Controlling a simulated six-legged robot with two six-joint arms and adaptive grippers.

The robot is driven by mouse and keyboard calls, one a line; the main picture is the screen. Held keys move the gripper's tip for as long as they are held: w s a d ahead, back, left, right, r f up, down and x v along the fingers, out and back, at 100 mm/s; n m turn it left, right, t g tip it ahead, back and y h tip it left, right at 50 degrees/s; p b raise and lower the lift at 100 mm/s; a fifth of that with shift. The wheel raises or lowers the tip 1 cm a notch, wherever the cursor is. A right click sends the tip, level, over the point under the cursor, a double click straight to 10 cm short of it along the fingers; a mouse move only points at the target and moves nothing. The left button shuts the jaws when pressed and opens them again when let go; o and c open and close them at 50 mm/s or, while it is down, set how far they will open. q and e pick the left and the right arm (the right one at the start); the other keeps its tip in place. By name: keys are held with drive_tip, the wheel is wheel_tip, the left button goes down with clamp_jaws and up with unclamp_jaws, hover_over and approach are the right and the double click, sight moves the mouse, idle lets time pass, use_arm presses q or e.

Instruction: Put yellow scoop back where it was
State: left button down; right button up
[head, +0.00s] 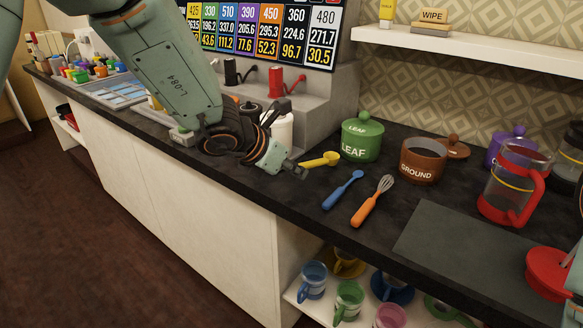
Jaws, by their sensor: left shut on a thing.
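The yellow scoop (325,159) is at the centre of the head view, by the black counter. Its round bowl points right, towards the green LEAF canister. My left gripper (300,171) reaches in from the left and is shut on the handle end of the scoop. I cannot tell whether the scoop touches the counter or is just above it. The fingertips partly hide the handle end.
The green LEAF canister (362,138) stands just right of the scoop. A blue-handled tool (342,190) and an orange-handled whisk (372,203) lie in front. A brown GROUND canister (422,163) and a red-handled glass press (508,185) stand to the right. A dark mat (460,248) is bare.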

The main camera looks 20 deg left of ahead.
use_arm(q)
drive_tip(key=shift+f+b, duration=0.75)
drive_tip(key=shift+b, duration=0.05)
idle(0.9)
drive_tip(key=c, duration=1.6)
unclamp_jaws()
drive_tip(key=shift+c, duration=0.2)
drive_tip(key=o, duration=0.6)
drive_tip(key=shift+a, duration=0.1)
drive_tip(key=shift+w+d+r+p+v, duration=0.15)
drive_tip(key=shift+p+v, duration=0.25)
drive_tip(key=shift+v, duration=0.75)
drive_tip(key=shift+w+r+p+v, duration=0.1)
drive_tip(key=shift+r+p+v, duration=0.2)
drive_tip(key=shift+v, duration=0.85)
drive_tip(key=shift+w+d+r+p+v, duration=0.15)
drive_tip(key=shift+p+v, duration=0.3)
drive_tip(key=shift+v, duration=0.7)
drive_tip(key=shift+f, duration=0.1)
